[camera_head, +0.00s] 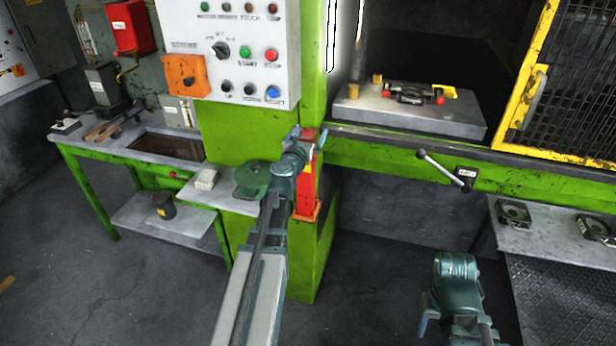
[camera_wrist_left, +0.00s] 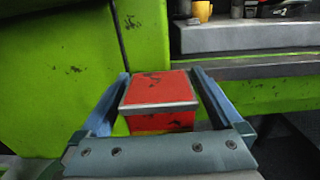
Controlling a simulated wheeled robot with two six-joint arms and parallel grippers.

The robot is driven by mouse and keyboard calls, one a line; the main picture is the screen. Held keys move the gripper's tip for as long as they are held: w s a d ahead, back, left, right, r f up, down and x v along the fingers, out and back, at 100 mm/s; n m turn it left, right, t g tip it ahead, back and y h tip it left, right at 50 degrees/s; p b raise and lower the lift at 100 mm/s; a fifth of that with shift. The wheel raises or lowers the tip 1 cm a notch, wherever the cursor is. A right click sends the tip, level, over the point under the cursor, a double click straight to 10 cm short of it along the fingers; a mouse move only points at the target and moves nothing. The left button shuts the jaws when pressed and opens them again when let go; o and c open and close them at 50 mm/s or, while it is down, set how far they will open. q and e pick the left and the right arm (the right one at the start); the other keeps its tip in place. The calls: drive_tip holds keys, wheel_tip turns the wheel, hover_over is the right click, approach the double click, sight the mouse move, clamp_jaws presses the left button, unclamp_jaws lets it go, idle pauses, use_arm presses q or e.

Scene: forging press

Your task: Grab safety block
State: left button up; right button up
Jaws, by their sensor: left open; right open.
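The safety block is a tall red block (camera_head: 307,188) standing upright in an orange bracket on the green press column. In the left wrist view its red top with a grey metal edge (camera_wrist_left: 158,90) faces me. My left gripper (camera_head: 309,135) is open at the block's upper end. In the left wrist view its two blue-grey fingers (camera_wrist_left: 160,75) lie on either side of the block, with a gap visible at the right. Its lower part is hidden there by the gripper body. My right gripper (camera_head: 450,310) is open and empty at lower right, away from the block.
A green round part (camera_head: 252,175) and a pale box (camera_head: 206,180) are on a ledge left of the block. A control panel (camera_head: 235,50) is above. A lever (camera_head: 440,168) sticks out at right. The press bed (camera_head: 400,118) carries tooling beside a yellow mesh guard (camera_head: 570,80).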

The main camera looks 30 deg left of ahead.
use_arm(q)
clamp_jaws()
drive_tip(key=shift+s, duration=0.1)
idle(0.3)
idle(0.4)
